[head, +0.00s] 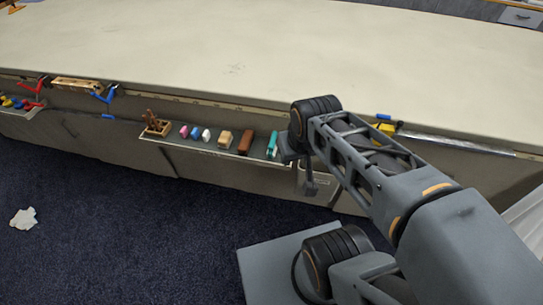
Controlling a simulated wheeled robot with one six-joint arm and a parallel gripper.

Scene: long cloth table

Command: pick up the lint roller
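I cannot pick out a lint roller for certain in the head view. Several small items sit on a narrow ledge along the table's side, among them a teal item (272,144), a brown block (246,141) and a tan block (225,139). They are too small to tell what each is. My arm reaches in from the lower right, and its end, my gripper (310,187), seems to hang beside the table's side, right of the teal item and apart from it. The fingers are too small and partly hidden to read.
The long cloth table (240,60) has a bare top. The ledge (210,148) also carries pink, blue and white pieces and a wooden holder (156,125). Red and blue tools hang at the left. A crumpled white scrap (23,218) lies on the open dark carpet.

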